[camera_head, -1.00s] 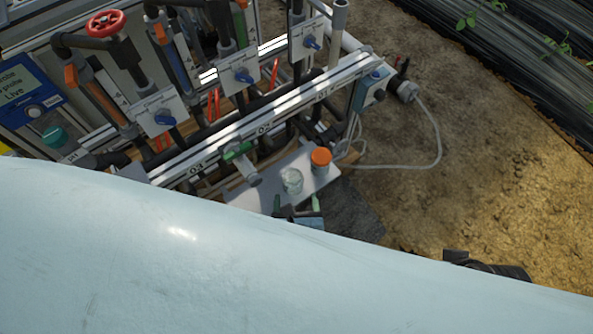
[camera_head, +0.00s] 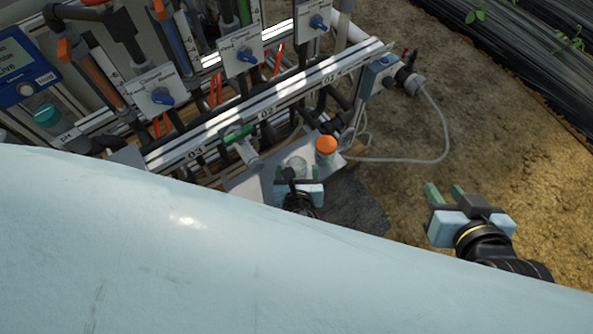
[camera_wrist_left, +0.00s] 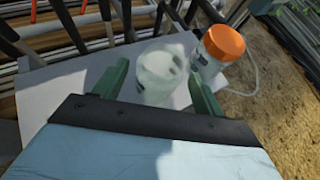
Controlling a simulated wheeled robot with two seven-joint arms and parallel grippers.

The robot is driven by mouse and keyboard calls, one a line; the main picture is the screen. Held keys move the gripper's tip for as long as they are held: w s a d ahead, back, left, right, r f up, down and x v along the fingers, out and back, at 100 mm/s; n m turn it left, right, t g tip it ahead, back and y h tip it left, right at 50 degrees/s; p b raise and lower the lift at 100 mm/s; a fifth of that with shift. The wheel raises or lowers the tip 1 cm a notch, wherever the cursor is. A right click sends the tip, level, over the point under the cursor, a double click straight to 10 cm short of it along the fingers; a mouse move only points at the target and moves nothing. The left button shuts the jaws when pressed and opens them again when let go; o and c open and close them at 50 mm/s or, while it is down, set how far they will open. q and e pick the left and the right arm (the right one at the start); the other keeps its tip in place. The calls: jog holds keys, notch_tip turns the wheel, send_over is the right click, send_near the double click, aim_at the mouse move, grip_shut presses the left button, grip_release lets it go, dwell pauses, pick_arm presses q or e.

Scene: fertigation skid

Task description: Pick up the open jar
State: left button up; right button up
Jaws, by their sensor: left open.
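The open jar (camera_head: 298,161) is clear, lidless and upright on a light grey shelf (camera_head: 245,187). In the left wrist view the open jar (camera_wrist_left: 158,82) appears between the two green fingers. My left gripper (camera_head: 297,173) is open at the jar's near side, and its fingers partly cover the jar in the head view. In the left wrist view (camera_wrist_left: 157,68) a gap shows beside each finger, and I cannot tell how deep the jar sits between them. My right gripper (camera_head: 445,188) is open and empty, over the bare soil at the right.
A jar with an orange lid (camera_head: 326,146) stands close to the right of the open jar, just beyond the right finger in the wrist view (camera_wrist_left: 222,45). Soil lies right.

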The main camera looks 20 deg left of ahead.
aim_at(296, 163)
pick_arm(q)
jog(key=b+x, duration=0.2)
jog(key=x, duration=0.2)
jog(key=shift+f, duration=0.1)
jog(key=shift+a, duration=0.1)
pick_arm(e)
jog(key=w+a+r+t+y, duration=0.1)
jog(key=r+t, duration=0.2)
jog(key=r, duration=0.2)
jog(key=w+a+r+t+y, duration=0.1)
jog(key=w+a+r+t, duration=0.1)
jog(key=r+t, duration=0.2)
jog(key=shift+w+r+y, duration=0.3)
jog(key=shift+r, duration=0.35)
pick_arm(q)
jog(key=c, duration=1)
jog(key=shift+c, duration=0.2)
